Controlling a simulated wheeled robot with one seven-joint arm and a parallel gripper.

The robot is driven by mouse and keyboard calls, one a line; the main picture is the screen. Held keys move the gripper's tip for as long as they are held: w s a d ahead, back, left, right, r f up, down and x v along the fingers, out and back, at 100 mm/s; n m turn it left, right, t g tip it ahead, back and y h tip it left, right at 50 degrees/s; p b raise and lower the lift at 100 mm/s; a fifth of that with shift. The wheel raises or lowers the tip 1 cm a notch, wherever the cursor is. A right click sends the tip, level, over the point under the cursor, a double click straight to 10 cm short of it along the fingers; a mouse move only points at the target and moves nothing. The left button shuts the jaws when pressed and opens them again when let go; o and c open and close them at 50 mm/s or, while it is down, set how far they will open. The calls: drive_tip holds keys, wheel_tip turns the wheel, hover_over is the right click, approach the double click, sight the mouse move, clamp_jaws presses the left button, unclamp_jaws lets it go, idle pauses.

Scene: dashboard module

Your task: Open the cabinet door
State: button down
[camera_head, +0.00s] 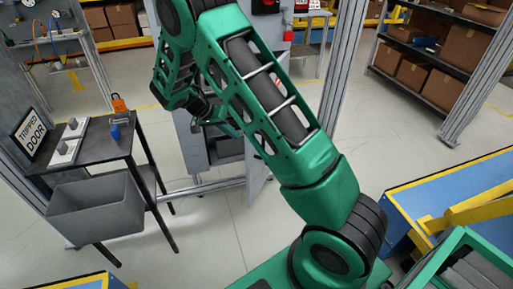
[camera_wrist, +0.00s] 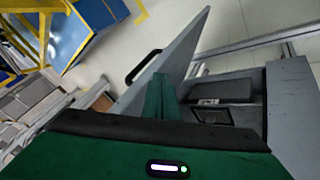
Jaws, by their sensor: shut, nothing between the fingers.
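The grey cabinet (camera_head: 192,150) stands behind my arm in the head view, and its open interior (camera_wrist: 225,100) with dark boxes shows in the wrist view. Its grey door (camera_wrist: 178,60) stands open, at a wide angle to the cabinet; its edge also shows in the head view (camera_head: 260,165). The black handle (camera_wrist: 143,67) is on the door's outer face. My gripper (camera_wrist: 160,95) is shut and empty, on the inner side of the door, between the panel and the cabinet opening. Whether it touches the panel I cannot tell. In the head view my arm mostly hides it.
A black table (camera_head: 95,150) with a grey bin (camera_head: 97,210) and a "TRIPPED DOOR" sign (camera_head: 31,134) stands left. A blue and yellow platform (camera_head: 450,205) is at right. Shelves with boxes (camera_head: 465,47) stand at the back right. Floor right of the door looks clear.

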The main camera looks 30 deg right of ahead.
sight(246, 144)
drive_tip(key=x, duration=0.9)
drive_tip(key=shift+d+f, duration=0.1)
drive_tip(key=shift+f, duration=0.05)
drive_tip(key=shift+s+d+f, duration=0.15)
drive_tip(key=shift+s+d, duration=0.65)
drive_tip(key=shift+s+d+f, duration=0.2)
drive_tip(key=shift+s+d, duration=0.55)
drive_tip(key=shift+d, duration=0.05)
